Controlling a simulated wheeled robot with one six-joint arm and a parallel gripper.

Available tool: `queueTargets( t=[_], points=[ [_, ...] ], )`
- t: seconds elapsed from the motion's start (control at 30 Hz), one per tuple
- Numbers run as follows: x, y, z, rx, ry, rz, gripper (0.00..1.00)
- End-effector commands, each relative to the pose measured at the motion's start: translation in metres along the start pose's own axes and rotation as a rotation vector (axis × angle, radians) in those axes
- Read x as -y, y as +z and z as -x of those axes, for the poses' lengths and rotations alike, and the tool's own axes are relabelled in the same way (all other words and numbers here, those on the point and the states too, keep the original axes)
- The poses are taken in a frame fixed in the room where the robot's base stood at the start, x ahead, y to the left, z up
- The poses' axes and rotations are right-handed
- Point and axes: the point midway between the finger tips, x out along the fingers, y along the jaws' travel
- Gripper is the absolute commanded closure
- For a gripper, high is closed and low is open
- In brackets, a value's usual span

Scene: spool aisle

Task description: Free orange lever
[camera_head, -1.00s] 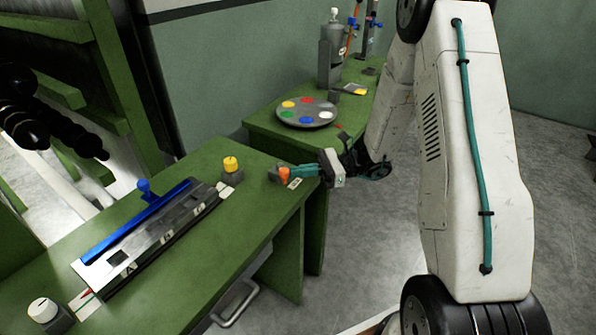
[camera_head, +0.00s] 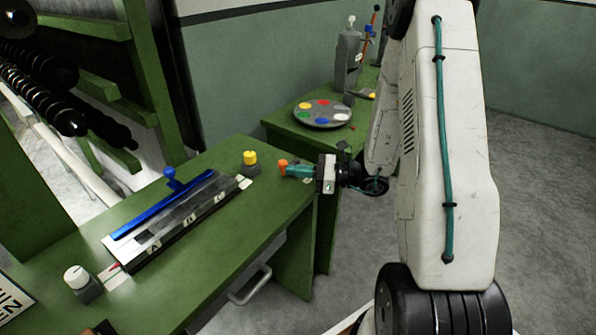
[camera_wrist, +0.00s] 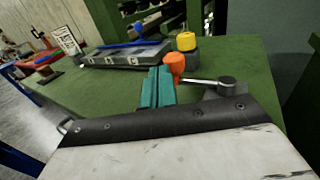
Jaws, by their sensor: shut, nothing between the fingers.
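The orange lever's knob (camera_head: 283,163) is at the right end of the green bench, just beyond my fingertips in the head view. In the wrist view the orange knob (camera_wrist: 175,64) stands beside the tips. A metal rod (camera_wrist: 200,82) runs right from below it to a dark grey round-topped block (camera_wrist: 228,86). My gripper (camera_head: 288,170) has teal fingers, also in the wrist view (camera_wrist: 158,76); they are closed together with nothing between them. They lie against or very close to the left side of the knob; I cannot tell whether they touch it. The lever's lower part is hidden in the head view.
A yellow knob (camera_head: 250,158) on a grey block stands nearby. A long panel with a blue lever (camera_head: 172,182) and a white knob (camera_head: 76,276) sit further along the green bench (camera_head: 215,265). A second bench behind holds a colour disc (camera_head: 323,125) and a grey bottle (camera_head: 348,60).

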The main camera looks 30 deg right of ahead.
Motion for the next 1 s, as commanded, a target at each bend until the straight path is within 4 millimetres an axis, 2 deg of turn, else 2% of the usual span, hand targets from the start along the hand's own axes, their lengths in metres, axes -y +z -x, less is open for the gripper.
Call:
queueTargets(
  t=[0.77, 1.0],
  points=[
    [-0.001, 0.0, -0.006, 0.0, 0.001, 0.0, 1.0],
    [-0.009, 0.0, 0.009, 0.0, 0.004, -0.001, 1.0]
  ],
)
